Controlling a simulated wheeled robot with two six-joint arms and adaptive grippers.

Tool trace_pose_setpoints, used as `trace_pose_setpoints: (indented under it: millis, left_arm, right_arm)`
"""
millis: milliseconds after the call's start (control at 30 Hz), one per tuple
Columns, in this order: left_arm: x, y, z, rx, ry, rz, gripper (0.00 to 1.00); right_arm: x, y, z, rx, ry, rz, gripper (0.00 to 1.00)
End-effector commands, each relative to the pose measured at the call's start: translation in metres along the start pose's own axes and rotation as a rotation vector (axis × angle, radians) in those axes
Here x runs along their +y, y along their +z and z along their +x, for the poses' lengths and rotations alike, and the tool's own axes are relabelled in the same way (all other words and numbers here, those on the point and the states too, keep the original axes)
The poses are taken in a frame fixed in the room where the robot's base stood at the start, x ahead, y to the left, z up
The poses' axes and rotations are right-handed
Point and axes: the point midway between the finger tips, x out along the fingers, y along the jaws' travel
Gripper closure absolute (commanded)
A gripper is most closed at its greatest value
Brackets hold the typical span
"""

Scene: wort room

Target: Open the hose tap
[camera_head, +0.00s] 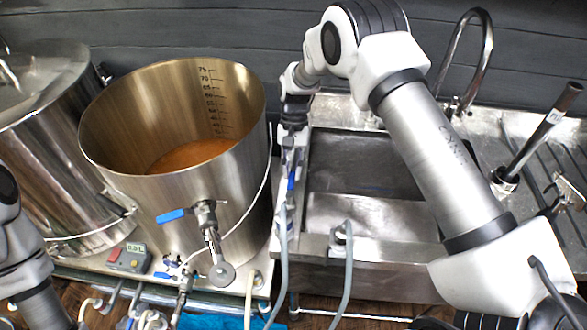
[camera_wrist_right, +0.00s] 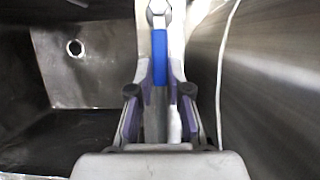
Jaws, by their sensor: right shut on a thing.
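The hose tap's blue lever (camera_head: 291,181) shows in the head view at the left rim of the sink, below my right gripper (camera_head: 292,150). In the right wrist view the blue lever (camera_wrist_right: 160,56) runs up from between the purple-padded fingers of my right gripper (camera_wrist_right: 160,92) to a metal nut (camera_wrist_right: 158,15). The fingers are shut on the lever, and its near end is partly hidden between them. My left arm shows only at the lower left edge of the head view; its gripper is not seen.
A steel kettle (camera_head: 255,140) with amber liquid (camera_head: 190,155) and a blue-handled valve (camera_head: 205,215) stands left of my right gripper. A sink basin (camera_head: 365,165) lies to its right. Grey hoses (camera_head: 347,275) hang in front. A curved faucet (camera_head: 487,50) stands behind.

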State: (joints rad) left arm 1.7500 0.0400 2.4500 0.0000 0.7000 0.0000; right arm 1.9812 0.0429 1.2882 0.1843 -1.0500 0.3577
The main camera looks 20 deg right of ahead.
Motion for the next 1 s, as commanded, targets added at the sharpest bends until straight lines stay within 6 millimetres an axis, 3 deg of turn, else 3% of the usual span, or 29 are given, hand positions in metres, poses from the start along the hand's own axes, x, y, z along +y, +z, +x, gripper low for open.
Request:
trace_pose_setpoints:
  millis: [267,300,333,733,1000]
  left_arm:
    - [0.000,0.000,0.001,0.000,0.000,0.000,0.31]
    - [0.000,0.000,0.001,0.000,0.000,0.000,0.31]
    - [0.000,0.000,0.001,0.000,0.000,0.000,0.31]
    - [0.000,0.000,0.000,0.000,0.000,0.000,0.31]
    - [0.000,0.000,0.000,0.000,0.000,0.000,0.31]
  right_arm:
    - [0.001,0.002,0.007,-0.013,0.006,0.000,1.00]
    - [0.001,0.002,0.007,-0.013,0.006,0.001,0.69]
    - [0.001,0.002,0.006,-0.012,0.006,0.001,0.58]
    - [0.000,0.000,-0.006,-0.003,0.000,0.000,0.57]
    - [-0.001,-0.001,-0.069,-0.001,0.000,0.001,0.57]
